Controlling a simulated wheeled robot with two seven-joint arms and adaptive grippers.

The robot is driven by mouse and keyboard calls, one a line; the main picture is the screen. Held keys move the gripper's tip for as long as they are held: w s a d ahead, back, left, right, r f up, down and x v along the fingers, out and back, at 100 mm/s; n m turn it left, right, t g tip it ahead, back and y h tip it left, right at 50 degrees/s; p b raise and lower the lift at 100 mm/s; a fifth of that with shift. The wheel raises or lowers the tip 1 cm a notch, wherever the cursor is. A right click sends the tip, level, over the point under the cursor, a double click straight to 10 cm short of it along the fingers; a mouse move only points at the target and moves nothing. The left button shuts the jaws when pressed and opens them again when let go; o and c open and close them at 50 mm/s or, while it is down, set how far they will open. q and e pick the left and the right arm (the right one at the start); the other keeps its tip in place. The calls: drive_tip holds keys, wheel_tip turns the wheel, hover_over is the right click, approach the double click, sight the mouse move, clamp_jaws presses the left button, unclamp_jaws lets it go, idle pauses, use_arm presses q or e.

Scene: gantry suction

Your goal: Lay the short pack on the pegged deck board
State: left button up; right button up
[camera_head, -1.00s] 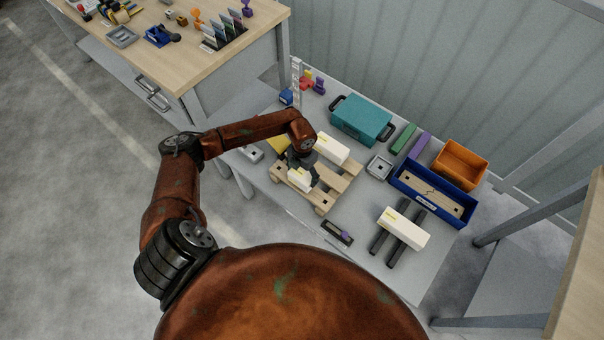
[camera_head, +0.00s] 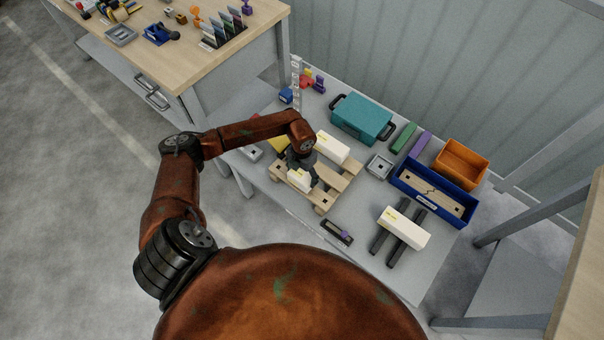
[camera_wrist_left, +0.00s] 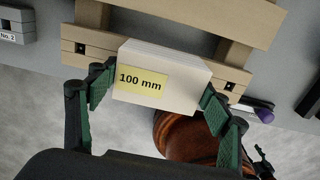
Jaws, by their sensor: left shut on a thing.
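The short pack (camera_head: 298,181) is a white block. In the left wrist view its yellow label reads "100 mm" (camera_wrist_left: 141,80). My left gripper (camera_head: 301,169) is shut on it, with green-padded fingers on both ends. The wooden pallet (camera_head: 345,182) is below. Its near deck board (camera_head: 322,206) shows a dark square mark near each end in the left wrist view (camera_wrist_left: 98,54). The pack covers the middle of that board there and lies roughly along it. I cannot tell whether the pack touches the board. My right gripper is not in view.
Another white pack (camera_head: 331,148) lies on the pallet's far side. A longer white pack (camera_head: 403,228) rests on two dark bars. A teal case (camera_head: 361,118), blue tray (camera_head: 408,184) and orange bin (camera_head: 460,162) stand behind. A dark tool with a purple part (camera_head: 337,232) lies near the front edge.

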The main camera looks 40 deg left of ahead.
sight(302, 175)
use_arm(q)
drive_tip(key=shift+f, duration=0.35)
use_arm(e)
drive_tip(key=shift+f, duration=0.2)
use_arm(q)
drive_tip(key=o, duration=1.4)
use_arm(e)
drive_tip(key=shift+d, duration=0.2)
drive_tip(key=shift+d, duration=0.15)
use_arm(q)
wheel_tip(302, 175, up, 12)
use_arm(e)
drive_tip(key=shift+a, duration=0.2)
